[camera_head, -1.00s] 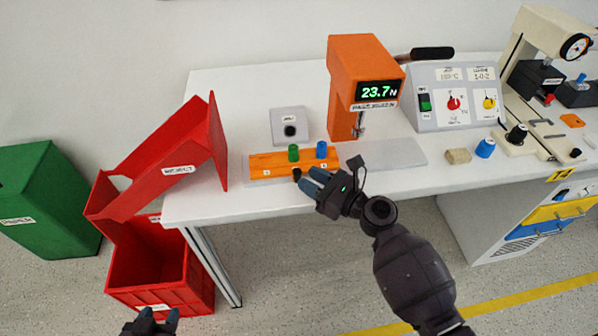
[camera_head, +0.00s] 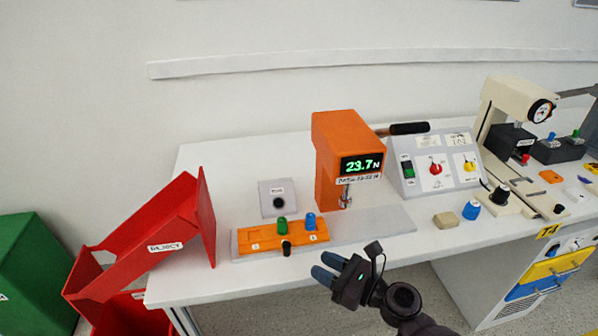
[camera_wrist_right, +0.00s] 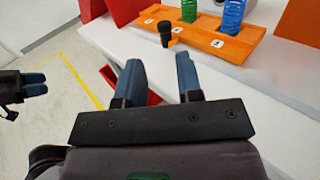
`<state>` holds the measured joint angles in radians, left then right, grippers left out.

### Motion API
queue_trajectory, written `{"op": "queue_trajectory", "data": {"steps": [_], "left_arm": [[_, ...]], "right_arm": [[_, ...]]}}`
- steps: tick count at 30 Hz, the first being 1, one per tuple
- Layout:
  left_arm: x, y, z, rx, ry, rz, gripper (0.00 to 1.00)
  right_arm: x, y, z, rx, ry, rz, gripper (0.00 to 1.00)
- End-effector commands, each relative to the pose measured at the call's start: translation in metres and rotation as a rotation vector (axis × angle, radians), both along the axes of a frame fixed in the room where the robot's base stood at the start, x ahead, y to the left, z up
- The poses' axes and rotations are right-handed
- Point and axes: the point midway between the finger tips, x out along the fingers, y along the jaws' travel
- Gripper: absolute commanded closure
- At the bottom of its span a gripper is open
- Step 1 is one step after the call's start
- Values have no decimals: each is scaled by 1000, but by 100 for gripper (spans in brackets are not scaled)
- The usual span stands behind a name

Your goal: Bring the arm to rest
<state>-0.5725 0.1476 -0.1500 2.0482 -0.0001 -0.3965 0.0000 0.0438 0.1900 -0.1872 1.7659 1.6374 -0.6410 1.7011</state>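My right gripper (camera_head: 326,271) is in front of the table's front edge, apart from everything. Its two blue fingers are spread with nothing between them in the right wrist view (camera_wrist_right: 158,62).
The orange press (camera_head: 335,150) reads 23.7 N behind the fixture. A red reject chute (camera_head: 150,225) stands at the table's left end. A control box (camera_head: 440,180), a tan block (camera_head: 446,219) and a loose blue knob (camera_head: 471,210) are to the right. Free floor lies before the table.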

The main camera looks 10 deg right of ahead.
Motion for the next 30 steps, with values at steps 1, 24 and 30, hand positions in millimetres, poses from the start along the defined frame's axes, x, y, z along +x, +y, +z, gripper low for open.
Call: {"op": "queue_trajectory", "data": {"steps": [1,24,30], "left_arm": [[0,0,0,0,0,0,52],[0,0,0,0,-1,0,52],[0,0,0,-1,-1,0,52]], "right_arm": [[0,0,0,-3,-2,-1,67],[-119,-94,-115,-1607,-745,125,67],[-164,-129,-127,-2113,-980,407,67]]}}
